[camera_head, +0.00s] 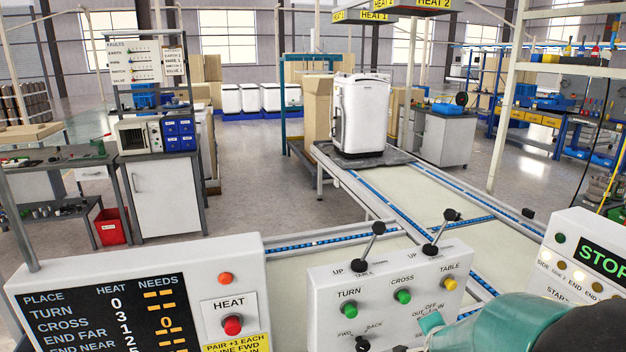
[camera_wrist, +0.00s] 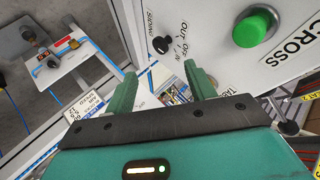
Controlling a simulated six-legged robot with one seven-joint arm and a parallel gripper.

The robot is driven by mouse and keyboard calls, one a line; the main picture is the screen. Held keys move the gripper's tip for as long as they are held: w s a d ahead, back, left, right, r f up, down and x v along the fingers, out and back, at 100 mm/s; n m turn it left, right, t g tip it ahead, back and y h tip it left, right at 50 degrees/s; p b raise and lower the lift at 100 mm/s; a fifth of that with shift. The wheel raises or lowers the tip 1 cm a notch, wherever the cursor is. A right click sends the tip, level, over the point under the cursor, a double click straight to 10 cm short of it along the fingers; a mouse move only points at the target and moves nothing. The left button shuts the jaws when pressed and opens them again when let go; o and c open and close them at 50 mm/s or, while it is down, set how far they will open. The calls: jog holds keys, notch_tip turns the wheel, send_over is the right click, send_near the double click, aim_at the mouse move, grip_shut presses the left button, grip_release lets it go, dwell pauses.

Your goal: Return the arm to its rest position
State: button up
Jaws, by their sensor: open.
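My gripper (camera_wrist: 161,84) is open in the wrist view, its two green fingers apart with nothing held between them. A white control panel face (camera_wrist: 220,62) lies just beyond the fingers, with a black OUT/OFF/IN knob (camera_wrist: 161,45) and a large green CROSS button (camera_wrist: 255,27). I cannot tell whether a finger touches the panel. In the head view my teal arm end (camera_head: 500,325) fills the lower right, in front of the right part of the TURN, CROSS and TABLE panel (camera_head: 335,285). The fingers are mostly hidden there.
A HEAT panel (camera_head: 180,262) with a red button stands at left, and a STOP panel (camera_head: 570,240) close at right. Two levers (camera_head: 375,232) (camera_head: 445,222) rise from the middle panel. Behind it run conveyors (camera_head: 420,200) carrying a white appliance (camera_head: 362,112).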

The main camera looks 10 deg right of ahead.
jog(key=s+a+r+n+g+y, duration=0.1)
jog(key=s+a+r+n+y, duration=0.2)
jog(key=s+a+r+n, duration=0.45)
jog(key=s+a+r+n+g+y, duration=0.1)
jog(key=s+a+r+n+y, duration=0.2)
jog(key=a, duration=0.7)
jog(key=s+a+r+n+g+h, duration=0.1)
jog(key=s+a+r+n, duration=0.1)
jog(key=s+n, duration=0.3)
jog(key=s+r, duration=0.1)
jog(key=s, duration=0.2)
jog(key=shift+a, duration=0.3)
jog(key=shift+r+n, duration=0.1)
jog(key=shift+n, duration=0.15)
jog(key=c, duration=0.4)
jog(key=shift+d, duration=0.2)
